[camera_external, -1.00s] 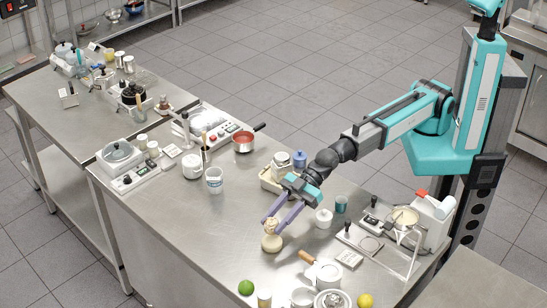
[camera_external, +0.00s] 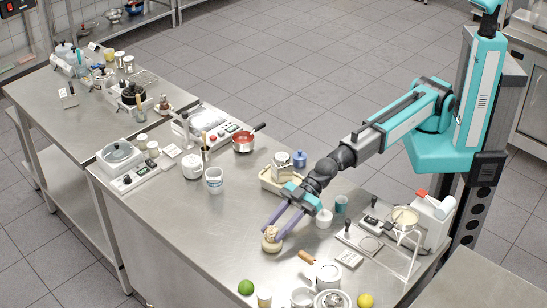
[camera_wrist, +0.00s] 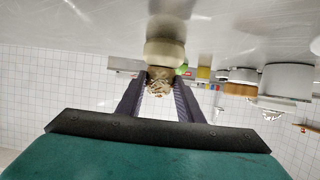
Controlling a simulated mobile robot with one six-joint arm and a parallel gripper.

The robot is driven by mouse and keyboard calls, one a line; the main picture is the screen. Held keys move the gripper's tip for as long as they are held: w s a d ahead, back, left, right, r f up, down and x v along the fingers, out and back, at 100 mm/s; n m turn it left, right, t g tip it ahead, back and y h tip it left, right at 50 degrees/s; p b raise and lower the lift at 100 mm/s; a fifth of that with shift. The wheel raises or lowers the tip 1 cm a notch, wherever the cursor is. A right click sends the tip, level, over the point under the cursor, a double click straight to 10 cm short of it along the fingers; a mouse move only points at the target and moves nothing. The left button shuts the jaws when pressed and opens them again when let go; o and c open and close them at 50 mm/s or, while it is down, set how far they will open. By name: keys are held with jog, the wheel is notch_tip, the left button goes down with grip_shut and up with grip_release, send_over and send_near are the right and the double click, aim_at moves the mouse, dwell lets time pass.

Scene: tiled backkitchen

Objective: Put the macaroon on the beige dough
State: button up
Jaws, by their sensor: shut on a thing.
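The beige dough (camera_external: 271,246) is a pale round lump on the steel table, near its front middle. The macaroon (camera_external: 270,232) is small and brownish-tan and sits between the purple fingertips of my gripper (camera_external: 271,233), right over the dough. In the wrist view, which looks upside down, the macaroon (camera_wrist: 160,80) is between the two dark fingers and appears to touch the dough (camera_wrist: 165,52). My gripper (camera_wrist: 160,84) is shut on the macaroon. The fingers hide part of it in the external view.
A lime (camera_external: 246,287) lies in front. The table left of the dough is clear.

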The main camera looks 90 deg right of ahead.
jog(key=o, duration=1)
jog(key=shift+o, duration=0.2)
jog(key=shift+r, duration=0.1)
jog(key=shift+b+v, duration=0.85)
jog(key=shift+v, duration=3.85)
jog(key=shift+b+v, duration=0.9)
jog(key=shift+v, duration=0.4)
